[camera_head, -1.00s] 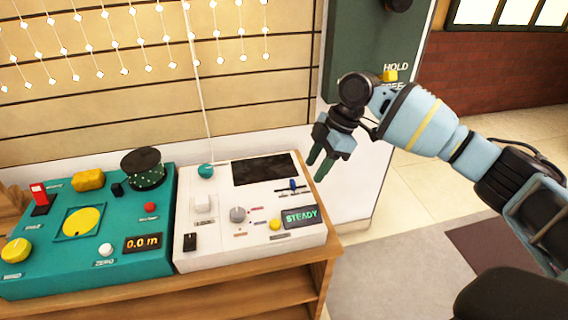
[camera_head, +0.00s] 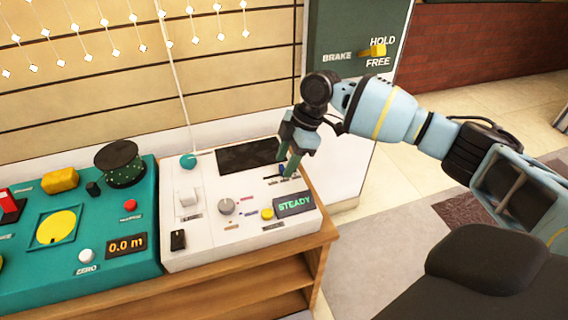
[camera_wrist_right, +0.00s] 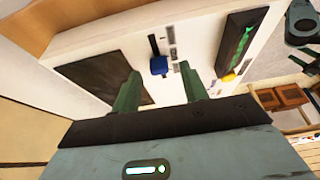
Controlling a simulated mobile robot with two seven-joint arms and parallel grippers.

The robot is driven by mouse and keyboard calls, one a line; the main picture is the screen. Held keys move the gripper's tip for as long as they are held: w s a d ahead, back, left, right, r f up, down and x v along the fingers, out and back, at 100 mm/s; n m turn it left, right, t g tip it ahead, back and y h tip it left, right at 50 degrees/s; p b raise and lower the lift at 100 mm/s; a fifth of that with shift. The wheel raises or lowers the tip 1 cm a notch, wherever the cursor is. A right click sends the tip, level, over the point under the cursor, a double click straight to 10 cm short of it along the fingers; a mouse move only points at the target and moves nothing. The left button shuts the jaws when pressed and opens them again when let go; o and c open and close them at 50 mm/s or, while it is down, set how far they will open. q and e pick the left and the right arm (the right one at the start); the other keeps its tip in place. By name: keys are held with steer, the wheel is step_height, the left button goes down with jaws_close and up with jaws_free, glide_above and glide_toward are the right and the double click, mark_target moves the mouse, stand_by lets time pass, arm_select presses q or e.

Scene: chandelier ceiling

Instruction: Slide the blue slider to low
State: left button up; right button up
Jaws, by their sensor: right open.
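The white control panel (camera_head: 207,253) stands on a wooden table. The blue slider (camera_wrist_right: 160,66) shows in the right wrist view on the panel's white face, in a dark slot (camera_wrist_right: 153,44) with small labels beside it. In the head view my gripper mostly hides the slider. My right gripper (camera_head: 286,167) is over the panel's back right part, by the slider's slot. In the right wrist view its two green fingers are apart and empty, with the slider showing between and just beyond their tips. I cannot tell whether they touch it. My left gripper is not in view.
A dark screen (camera_head: 247,156) lies left of the slider. A STEADY display (camera_head: 294,204), a yellow button (camera_head: 267,213) and a grey knob (camera_head: 226,206) are nearer. A teal panel (camera_head: 75,265) stands left. A green BRAKE board (camera_head: 345,30) stands behind.

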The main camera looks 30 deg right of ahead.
steer(key=shift+a+f, duration=0.25)
steer(key=shift+f, duration=0.4)
jaws_close()
steer(key=shift+w, duration=0.1)
